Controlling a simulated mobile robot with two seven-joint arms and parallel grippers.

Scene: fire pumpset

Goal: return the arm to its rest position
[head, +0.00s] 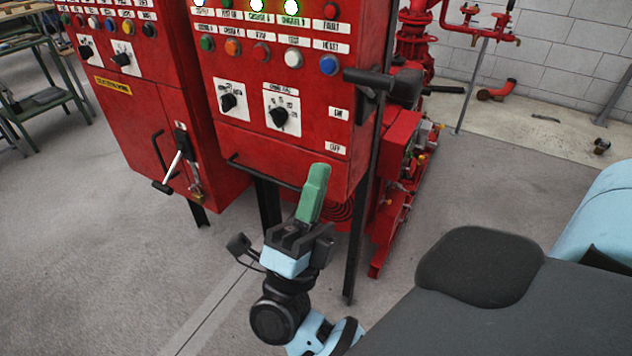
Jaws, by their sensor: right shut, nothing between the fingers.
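My right gripper (314,193) is in the middle of the head view. Its green fingers are together and point up, with nothing seen between them. It stands in front of the lower edge of the right red control cabinet (320,105); whether it touches the cabinet cannot be told. Its black and light blue wrist runs down to the bottom of the view. My left gripper is not in view.
A second red cabinet (135,130) with a lever handle (172,168) stands to the left. A black handle (368,80) juts from the right cabinet's side. Red pump equipment (405,150) stands behind it. The grey floor (100,270) at the lower left is clear.

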